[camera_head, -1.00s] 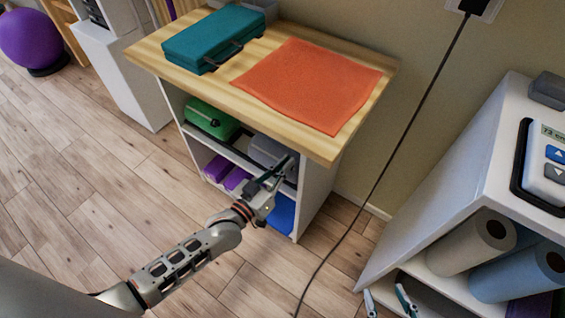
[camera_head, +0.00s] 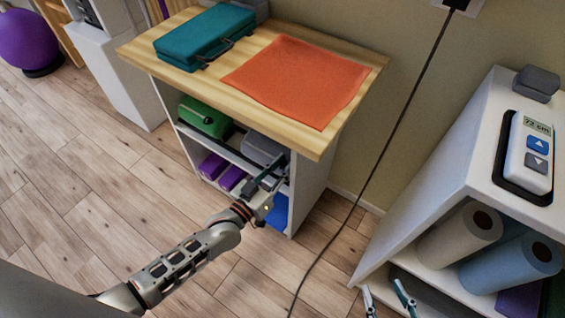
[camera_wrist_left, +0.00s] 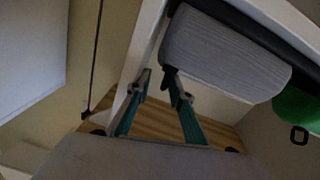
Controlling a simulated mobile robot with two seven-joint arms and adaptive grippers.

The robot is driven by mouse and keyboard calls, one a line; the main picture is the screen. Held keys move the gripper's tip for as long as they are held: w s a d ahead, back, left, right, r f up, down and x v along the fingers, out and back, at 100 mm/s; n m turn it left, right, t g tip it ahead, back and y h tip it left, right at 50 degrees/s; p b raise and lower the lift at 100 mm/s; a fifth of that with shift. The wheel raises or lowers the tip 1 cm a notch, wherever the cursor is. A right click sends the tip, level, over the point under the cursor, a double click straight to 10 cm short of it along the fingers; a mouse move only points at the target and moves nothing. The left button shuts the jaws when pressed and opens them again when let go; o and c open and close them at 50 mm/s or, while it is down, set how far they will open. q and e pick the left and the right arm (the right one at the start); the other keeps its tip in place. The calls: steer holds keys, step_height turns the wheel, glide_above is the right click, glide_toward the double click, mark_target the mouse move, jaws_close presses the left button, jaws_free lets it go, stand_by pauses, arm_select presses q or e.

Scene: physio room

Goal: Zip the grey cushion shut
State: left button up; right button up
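The grey cushion (camera_head: 263,149) lies on the upper shelf of the wooden-topped unit, beside a green case. In the left wrist view the cushion (camera_wrist_left: 220,55) fills the upper right, with a small dark tab (camera_wrist_left: 169,76) at its lower left corner. My left gripper (camera_head: 272,178) is at the front of that shelf, just before the cushion. In the left wrist view its teal fingers (camera_wrist_left: 160,85) stand apart, with the dark tab near the right fingertip; I cannot tell whether they touch. My right gripper (camera_head: 385,298) shows only its fingertips at the bottom edge, apart and empty.
The green case (camera_head: 204,117) sits left of the cushion. Shelf edges and the unit's side panel (camera_head: 312,180) are close to my left gripper. A black cable (camera_head: 385,150) hangs at the right. A white cabinet (camera_head: 440,190) with rolls stands near my right gripper.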

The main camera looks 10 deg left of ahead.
stand_by(0.3)
arm_select(q)
steer(key=shift+a, duration=0.1)
steer(key=v, duration=0.7)
steer(key=shift+s, duration=0.25)
